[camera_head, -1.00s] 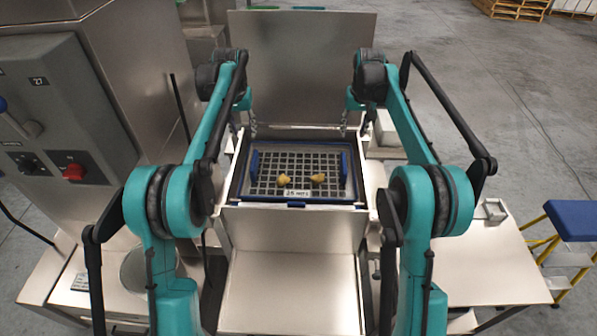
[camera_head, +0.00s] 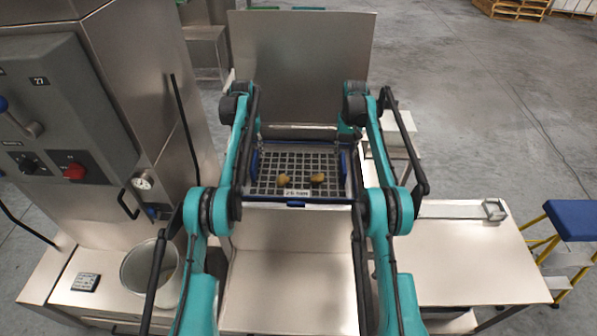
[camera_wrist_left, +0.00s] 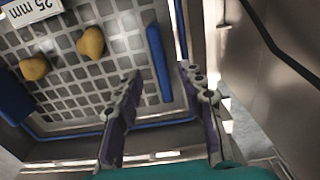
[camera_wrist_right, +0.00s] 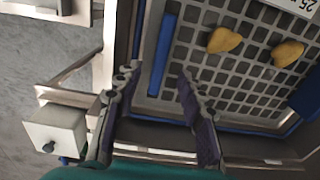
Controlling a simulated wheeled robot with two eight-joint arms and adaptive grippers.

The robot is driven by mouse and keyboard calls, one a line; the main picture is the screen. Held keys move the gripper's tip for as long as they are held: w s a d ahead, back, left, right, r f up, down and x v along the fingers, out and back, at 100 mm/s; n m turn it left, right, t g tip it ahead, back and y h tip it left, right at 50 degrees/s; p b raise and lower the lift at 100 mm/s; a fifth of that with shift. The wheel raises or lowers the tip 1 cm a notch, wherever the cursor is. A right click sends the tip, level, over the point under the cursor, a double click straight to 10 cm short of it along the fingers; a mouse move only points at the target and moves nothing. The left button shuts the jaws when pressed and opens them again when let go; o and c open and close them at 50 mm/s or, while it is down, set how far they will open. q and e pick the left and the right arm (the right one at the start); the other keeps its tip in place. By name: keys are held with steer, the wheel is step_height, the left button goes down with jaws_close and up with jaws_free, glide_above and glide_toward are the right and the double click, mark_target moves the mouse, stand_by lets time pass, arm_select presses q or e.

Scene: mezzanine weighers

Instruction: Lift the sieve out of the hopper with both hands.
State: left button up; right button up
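The sieve (camera_head: 297,170) sits in the hopper, a metal grid in a blue-edged frame with a "25 mm" label at its front. Two yellowish lumps (camera_head: 283,180) lie on its grid. A blue handle bar stands at each side: the left one (camera_wrist_left: 158,62) and the right one (camera_wrist_right: 163,55). My left gripper (camera_wrist_left: 162,78) is open, its fingers on either side of the left bar's line, with no clear contact. My right gripper (camera_wrist_right: 157,75) is open in the same way by the right bar. In the head view the fingertips are mostly hidden by my arms.
A raised metal panel (camera_head: 300,65) stands behind the hopper. A control cabinet (camera_head: 60,110) and a round metal bucket (camera_head: 140,268) are at the left.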

mark_target(253, 161)
arm_select(q)
step_height(253, 161, down, 7)
steer(key=shift+f, duration=0.1)
arm_select(e)
step_height(253, 161, down, 7)
steer(key=shift+f, duration=0.1)
arm_select(q)
jaws_close()
arm_select(e)
jaws_close()
